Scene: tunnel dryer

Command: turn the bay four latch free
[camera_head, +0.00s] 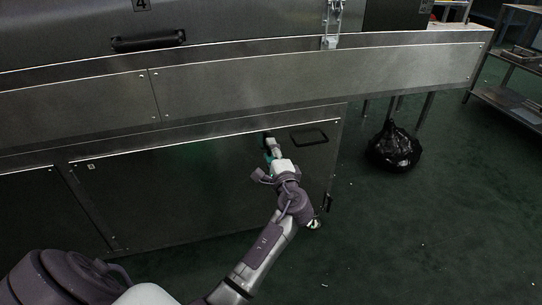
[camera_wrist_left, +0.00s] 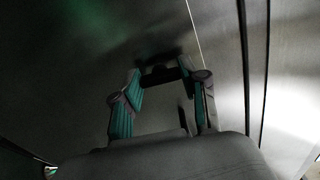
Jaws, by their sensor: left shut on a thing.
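My left gripper (camera_head: 268,146) reaches the upper right part of the large lower metal panel (camera_head: 170,185). In the left wrist view its two teal-padded fingers (camera_wrist_left: 165,78) are closed around a small dark latch (camera_wrist_left: 163,73) on the panel face. In the head view the gripper mostly covers this latch (camera_head: 267,136); only a dark bit shows above the fingers. Its turned angle cannot be told. The number 4 plate (camera_head: 141,4) is on the upper housing, above the panel. My right gripper is not in view.
A dark rectangular handle (camera_head: 309,138) is right of the gripper. A metal ledge (camera_head: 310,78) juts out above the panel. The upper housing has a black handle (camera_head: 148,41) and a toggle clasp (camera_head: 332,22). A black bag (camera_head: 394,148) lies on the open green floor at right.

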